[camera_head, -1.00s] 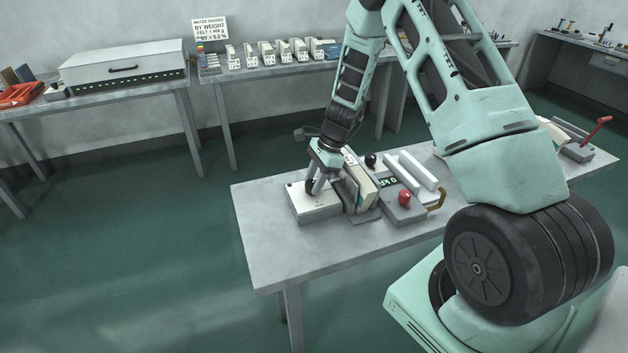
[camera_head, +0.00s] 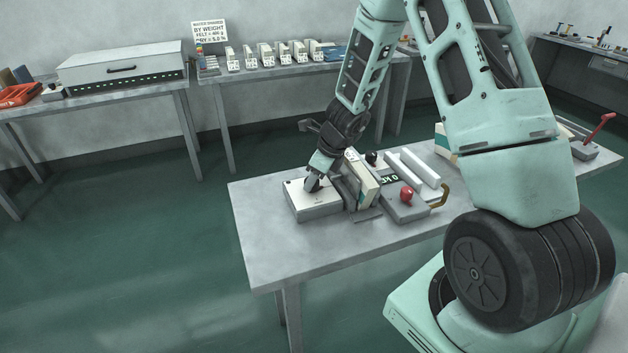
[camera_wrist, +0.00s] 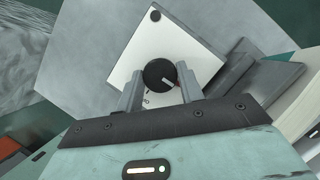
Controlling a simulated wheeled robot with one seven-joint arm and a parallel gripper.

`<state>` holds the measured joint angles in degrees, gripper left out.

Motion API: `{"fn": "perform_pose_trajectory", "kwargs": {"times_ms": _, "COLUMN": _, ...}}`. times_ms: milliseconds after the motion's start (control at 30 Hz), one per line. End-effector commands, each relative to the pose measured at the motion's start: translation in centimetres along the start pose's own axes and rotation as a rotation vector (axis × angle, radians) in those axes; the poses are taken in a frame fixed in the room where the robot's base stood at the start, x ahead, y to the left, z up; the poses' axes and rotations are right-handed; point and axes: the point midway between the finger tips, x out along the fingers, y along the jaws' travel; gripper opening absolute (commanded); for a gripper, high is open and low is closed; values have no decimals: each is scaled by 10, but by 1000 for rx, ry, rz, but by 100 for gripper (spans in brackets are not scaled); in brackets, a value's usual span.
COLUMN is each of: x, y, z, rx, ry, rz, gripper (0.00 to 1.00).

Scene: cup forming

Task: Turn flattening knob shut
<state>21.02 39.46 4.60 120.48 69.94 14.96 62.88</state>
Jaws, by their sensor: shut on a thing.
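The flattening knob is a round black knob (camera_wrist: 160,74) with a pale pointer mark. It sits on the white top face of a low grey box (camera_wrist: 128,62), which also shows in the head view (camera_head: 313,207) on the near left part of the table. My gripper (camera_wrist: 159,88) is shut on the knob, with one grey finger on each side of it. In the head view my gripper (camera_head: 313,182) points down onto the box's top and hides most of the knob. The pointer mark slants up to the right in the wrist view.
Right of the box stand upright plates and pale pads (camera_head: 362,180), close to my gripper. Beyond them are a grey unit with a red knob (camera_head: 406,193) and white rollers (camera_head: 412,172). The table's (camera_head: 275,245) front left is bare. Other benches stand along the wall.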

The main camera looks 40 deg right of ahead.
Motion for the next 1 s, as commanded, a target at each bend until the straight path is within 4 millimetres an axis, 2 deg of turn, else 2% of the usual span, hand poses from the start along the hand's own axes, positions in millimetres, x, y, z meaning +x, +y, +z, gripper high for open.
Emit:
{"fn": "perform_pose_trajectory", "kwargs": {"times_ms": 633, "x": 0, "y": 0, "z": 0, "rx": 47, "ry": 0, "rz": -20, "gripper": 15}}
{"fn": "perform_pose_trajectory", "kwargs": {"times_ms": 667, "x": 0, "y": 0, "z": 0, "rx": 47, "ry": 0, "rz": -20, "gripper": 43}}
{"fn": "perform_pose_trajectory", "kwargs": {"times_ms": 700, "x": 0, "y": 0, "z": 0, "rx": 47, "ry": 0, "rz": -20, "gripper": 54}}
{"fn": "perform_pose_trajectory", "kwargs": {"times_ms": 733, "x": 0, "y": 0, "z": 0, "rx": 47, "ry": 0, "rz": -20, "gripper": 59}}
{"fn": "perform_pose_trajectory", "kwargs": {"times_ms": 1000, "x": -1, "y": 0, "z": 0, "rx": 46, "ry": 0, "rz": -20, "gripper": 59}}
